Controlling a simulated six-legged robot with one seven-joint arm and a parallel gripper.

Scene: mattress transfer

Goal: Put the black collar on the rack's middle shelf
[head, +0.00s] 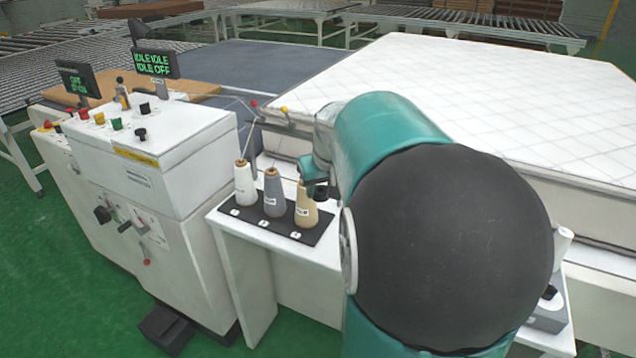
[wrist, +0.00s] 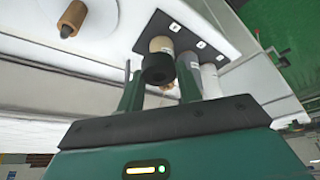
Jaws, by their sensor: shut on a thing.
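The black collar (wrist: 158,69) is a short dark cylinder between the fingers of my gripper (wrist: 160,82) in the wrist view. In the head view, my gripper (head: 314,184) is beside the top of the tan thread cone, and the collar (head: 320,192) shows as a small dark piece at its tip. My gripper is shut on the collar. Whether the collar touches the cone cannot be told. My large arm link hides much of the right and middle of the head view. I cannot make out the rack or its middle shelf in either view.
White (head: 245,184), grey (head: 274,193) and tan (head: 306,206) thread cones stand on a black mat (head: 250,216). A white control cabinet (head: 180,160) stands left. A white quilted mattress (head: 480,85) lies behind. Another cone (head: 562,243) stands at right. Green floor lies in front.

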